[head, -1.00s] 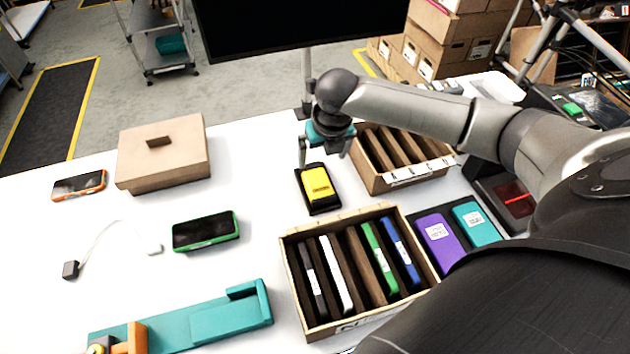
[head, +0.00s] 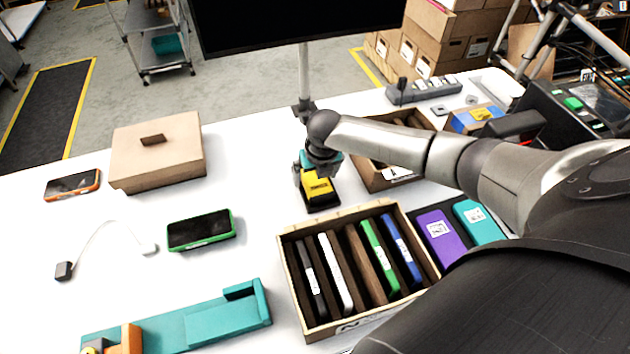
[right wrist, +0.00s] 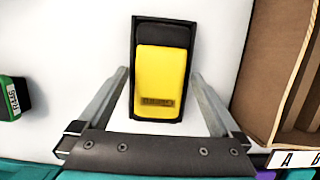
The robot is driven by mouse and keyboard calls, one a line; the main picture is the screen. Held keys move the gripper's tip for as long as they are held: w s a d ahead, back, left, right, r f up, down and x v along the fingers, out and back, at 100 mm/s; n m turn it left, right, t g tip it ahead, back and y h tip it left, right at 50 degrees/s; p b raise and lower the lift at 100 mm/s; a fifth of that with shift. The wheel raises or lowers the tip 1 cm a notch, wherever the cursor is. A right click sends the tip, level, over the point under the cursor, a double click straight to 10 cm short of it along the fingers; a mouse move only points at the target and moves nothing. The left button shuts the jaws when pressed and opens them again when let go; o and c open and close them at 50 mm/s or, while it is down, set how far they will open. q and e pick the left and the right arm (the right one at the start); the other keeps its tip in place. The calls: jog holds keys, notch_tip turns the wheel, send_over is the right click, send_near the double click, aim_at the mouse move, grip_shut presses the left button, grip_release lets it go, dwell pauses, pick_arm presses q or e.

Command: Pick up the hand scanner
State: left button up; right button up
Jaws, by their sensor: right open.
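The hand scanner is the yellow and black device (head: 318,191) on the white table, behind the carton of upright devices. In the right wrist view the yellow body (right wrist: 160,78) lies in a black surround (right wrist: 162,33). My right gripper (head: 315,178) is just above it, partly covering its far end in the head view. Its jaws (right wrist: 160,100) are open, one finger on each side of the yellow body with white table showing between. No contact shows. My left gripper is not in view.
A divided carton (head: 297,306) with several upright devices stands in front, and another carton (head: 372,179) stands close on the right. A green-edged phone (head: 200,230) and a lidded box (head: 157,155) are to the left. White table lies free between them and the scanner.

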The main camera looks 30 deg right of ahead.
jog(key=c, duration=1)
jog(key=shift+r, duration=0.1)
jog(key=shift+c, duration=0.2)
